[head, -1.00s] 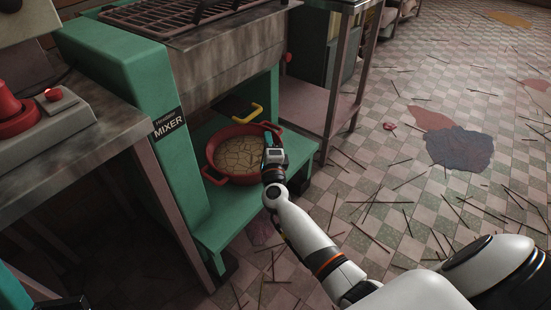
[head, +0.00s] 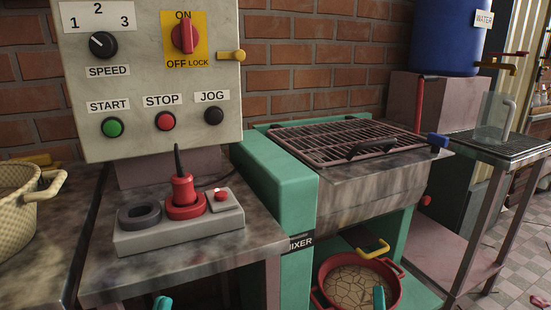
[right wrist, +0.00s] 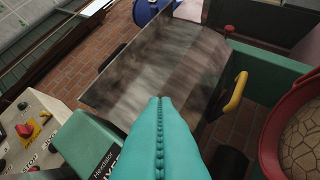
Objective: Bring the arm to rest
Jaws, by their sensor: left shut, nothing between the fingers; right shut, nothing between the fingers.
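My right gripper (head: 379,297) shows only as a teal tip at the bottom of the head view, in front of the red pan. In the right wrist view its teal fingers (right wrist: 160,105) are pressed together, empty, in front of the mixer's metal tank. My left gripper (head: 162,302) shows as a small teal tip at the bottom edge, below the counter's front, also shut. The red pan (head: 394,271) holds a cracked tan mass and sits on the green shelf under the mixer. It also shows at the right of the right wrist view (right wrist: 268,90).
The green mixer (head: 283,188) with a grate on top stands right of a metal counter (head: 245,240). A control box (head: 147,85) is above a grey base with a red plug (head: 183,190). A yellow handle (head: 373,249) projects above the pan. A woven basket (head: 15,208) is at left.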

